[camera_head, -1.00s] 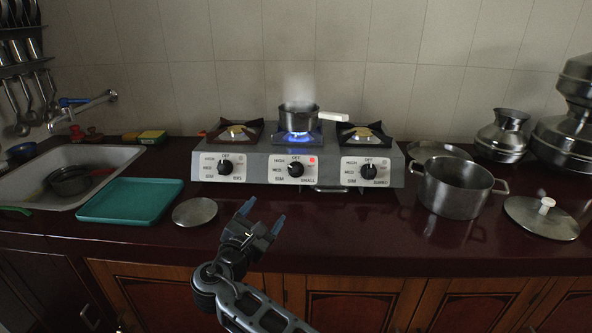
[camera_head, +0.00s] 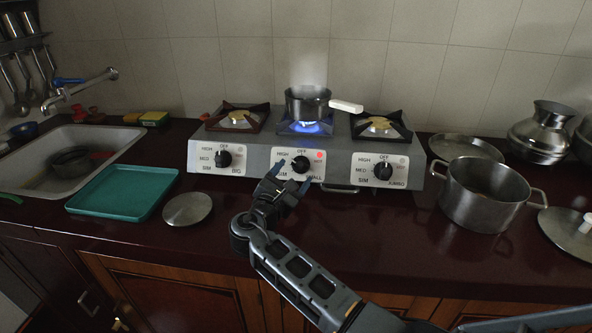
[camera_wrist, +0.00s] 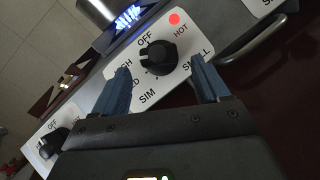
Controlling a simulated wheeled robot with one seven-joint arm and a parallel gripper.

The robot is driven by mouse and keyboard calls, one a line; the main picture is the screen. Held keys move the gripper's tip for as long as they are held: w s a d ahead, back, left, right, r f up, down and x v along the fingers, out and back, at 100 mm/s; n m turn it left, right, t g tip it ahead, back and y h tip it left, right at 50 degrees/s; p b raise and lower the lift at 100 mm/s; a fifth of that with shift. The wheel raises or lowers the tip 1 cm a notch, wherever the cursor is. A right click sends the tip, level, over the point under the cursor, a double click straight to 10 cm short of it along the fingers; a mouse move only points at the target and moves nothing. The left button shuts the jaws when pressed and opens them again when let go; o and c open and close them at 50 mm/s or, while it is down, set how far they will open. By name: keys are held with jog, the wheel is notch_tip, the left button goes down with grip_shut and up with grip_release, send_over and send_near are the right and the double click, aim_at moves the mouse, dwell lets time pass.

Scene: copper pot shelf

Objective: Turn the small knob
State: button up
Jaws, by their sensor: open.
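The small knob (camera_head: 301,164) is the black middle knob on the stove's front panel, on a white plate marked OFF, HIGH, SIM and SMALL. A red light marked HOT glows beside it. In the wrist view the knob (camera_wrist: 157,56) shows between and just beyond my two blue fingertips. My gripper (camera_head: 293,173) is open and empty in front of that plate, with one finger on each side of the knob; I cannot tell whether they touch it. It also shows in the wrist view (camera_wrist: 161,67). A blue flame (camera_head: 304,127) burns under the pan on the middle burner.
A dark pan (camera_head: 307,103) with a white handle sits on the middle burner. The big knob (camera_head: 223,159) and jumbo knob (camera_head: 383,170) flank the middle one. A teal tray (camera_head: 122,193) and round lid (camera_head: 187,209) lie left, a steel pot (camera_head: 482,200) right.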

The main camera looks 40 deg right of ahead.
jog(key=shift+x, duration=1.2)
jog(key=c, duration=1.1)
jog(key=shift+o, duration=0.2)
